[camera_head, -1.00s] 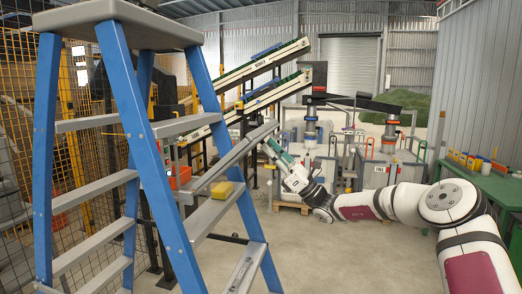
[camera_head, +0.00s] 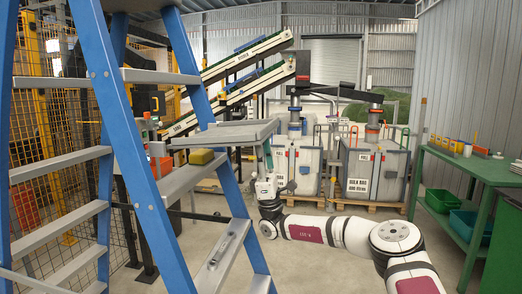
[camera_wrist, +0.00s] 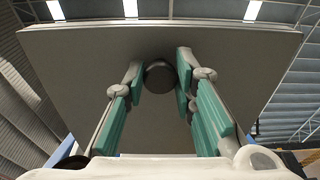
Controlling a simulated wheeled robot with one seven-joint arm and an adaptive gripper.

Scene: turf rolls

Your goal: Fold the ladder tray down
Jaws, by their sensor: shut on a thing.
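The blue stepladder (camera_head: 128,130) stands at the left in the head view. Its grey tray (camera_head: 225,134) sticks out to the right, close to level. My gripper (camera_head: 266,152) is below the tray's right end, pointing up. In the wrist view the tray's flat underside (camera_wrist: 75,75) fills most of the picture. A dark round knob (camera_wrist: 160,78) on it sits between the green fingers of my gripper (camera_wrist: 160,84), which is shut on it. The tray's hinge is not clear to see.
A yellow sponge-like block (camera_head: 201,156) lies on a ladder step under the tray. Conveyors (camera_head: 240,60) and white bulk containers (camera_head: 373,170) stand behind. A green workbench (camera_head: 470,165) is at the right. Open floor lies between the ladder and workbench.

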